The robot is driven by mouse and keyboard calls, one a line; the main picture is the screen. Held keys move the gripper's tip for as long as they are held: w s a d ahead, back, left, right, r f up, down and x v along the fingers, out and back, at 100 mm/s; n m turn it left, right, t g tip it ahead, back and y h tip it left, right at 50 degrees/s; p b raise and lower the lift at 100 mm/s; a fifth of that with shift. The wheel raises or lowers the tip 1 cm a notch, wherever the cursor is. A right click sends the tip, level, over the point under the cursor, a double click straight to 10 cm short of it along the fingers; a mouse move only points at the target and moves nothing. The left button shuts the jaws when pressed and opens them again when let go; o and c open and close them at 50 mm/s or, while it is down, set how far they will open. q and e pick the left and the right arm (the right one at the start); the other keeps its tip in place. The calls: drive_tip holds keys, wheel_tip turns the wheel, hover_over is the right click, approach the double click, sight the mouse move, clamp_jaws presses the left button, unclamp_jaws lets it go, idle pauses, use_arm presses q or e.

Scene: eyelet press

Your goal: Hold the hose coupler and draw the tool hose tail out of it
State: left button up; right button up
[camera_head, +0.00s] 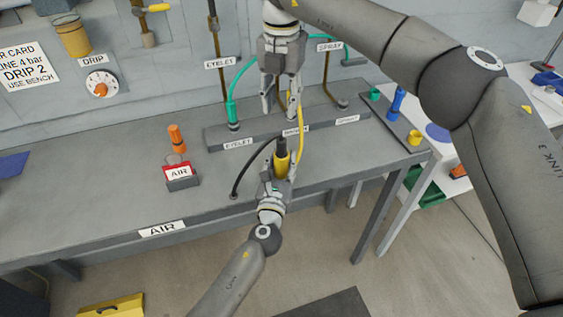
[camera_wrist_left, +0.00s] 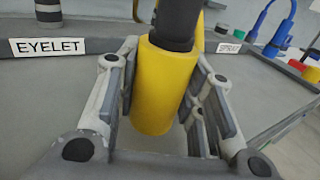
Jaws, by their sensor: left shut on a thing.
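The yellow hose coupler (camera_head: 282,165) stands upright at the front of the bench. It also shows in the left wrist view (camera_wrist_left: 152,90). My left gripper (camera_head: 276,182) is shut on it, with a finger on either side. A dark hose tail (camera_wrist_left: 176,22) sits in the coupler's top; in the head view a dark end (camera_head: 281,145) shows there, with a black hose (camera_head: 243,177) curving down left to the bench. My right gripper (camera_head: 280,115) hangs above the coupler, fingers apart and pointing down. I see nothing clearly held in it. A yellow hose (camera_head: 301,125) passes close beside it.
A grey rail with EYELET (camera_head: 238,143) and other labels runs behind the coupler. A green hose (camera_head: 233,95) arches behind my right gripper. Coloured fittings (camera_head: 397,103) stand right.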

sight(281, 139)
drive_tip(key=shift+o, duration=1.2)
drive_tip(key=n, duration=0.5)
drive_tip(key=f+n, duration=0.1)
drive_tip(key=n, duration=0.4)
drive_tip(key=n+t, duration=0.1)
drive_tip(key=n, duration=0.4)
drive_tip(key=shift+s+d+f+n, duration=0.2)
drive_tip(key=shift+s+f+n, duration=0.1)
drive_tip(key=shift+f+n, duration=0.1)
drive_tip(key=n, duration=0.5)
drive_tip(key=shift+s+f, duration=0.15)
drive_tip(key=shift+w+a+f+n+t+y, duration=0.25)
drive_tip(key=shift+f+n, duration=1.3)
drive_tip(key=shift+n, duration=2.2)
drive_tip(key=shift+w+d+f+n+t+y, duration=0.1)
drive_tip(key=shift+f+n+t, duration=0.4)
drive_tip(key=shift+f+n, duration=2.2)
drive_tip(key=shift+w+a+f+n+t+y, duration=0.15)
drive_tip(key=shift+f+n+t, duration=0.25)
drive_tip(key=shift+n, duration=4.45)
drive_tip(key=shift+d, duration=0.1)
